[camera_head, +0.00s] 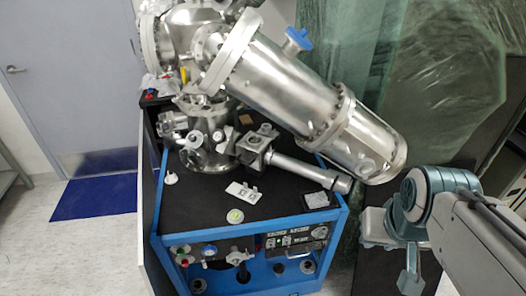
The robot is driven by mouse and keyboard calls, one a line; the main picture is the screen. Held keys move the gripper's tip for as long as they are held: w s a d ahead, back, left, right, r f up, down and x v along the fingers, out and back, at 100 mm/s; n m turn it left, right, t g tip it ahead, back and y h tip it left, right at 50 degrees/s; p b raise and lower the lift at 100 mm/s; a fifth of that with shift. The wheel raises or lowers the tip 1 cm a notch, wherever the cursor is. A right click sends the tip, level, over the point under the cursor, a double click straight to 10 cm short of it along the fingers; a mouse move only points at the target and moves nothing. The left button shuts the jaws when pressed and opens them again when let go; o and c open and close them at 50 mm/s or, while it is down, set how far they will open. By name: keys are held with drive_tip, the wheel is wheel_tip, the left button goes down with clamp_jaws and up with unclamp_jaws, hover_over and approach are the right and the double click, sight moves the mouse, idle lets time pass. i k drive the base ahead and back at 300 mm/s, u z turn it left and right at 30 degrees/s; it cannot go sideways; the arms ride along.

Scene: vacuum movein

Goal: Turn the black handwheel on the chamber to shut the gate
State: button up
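The steel vacuum chamber (285,85) stands on a blue-framed cart, with a large tube slanting down to the right. A slim steel cylinder (300,168) extends right from a square block low on the chamber. A narrow dark band (335,183) circles its right end; I cannot tell if this is the black handwheel. No other black wheel is clear. The gate itself is hidden inside the metal parts. My teal and white arm comes in from the right, and its end (410,272) hangs low, apart from the chamber and cart. Gripper fingers cannot be made out.
The cart's black top (205,208) holds a white plate (243,192) and a small round greenish-white item (235,216). A blue valve knob (298,41) tops the big tube. Translucent sheeting (400,80) hangs behind. Open floor lies left, with a blue mat (95,197).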

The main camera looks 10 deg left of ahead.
sight(219, 136)
drive_tip(key=u, duration=0.55)
drive_tip(key=k, duration=0.65)
drive_tip(key=u, duration=1)
drive_tip(key=i, duration=1.2)
drive_tip(key=z, duration=0.85)
drive_tip(key=i, duration=0.35)
drive_tip(key=z, duration=0.35)
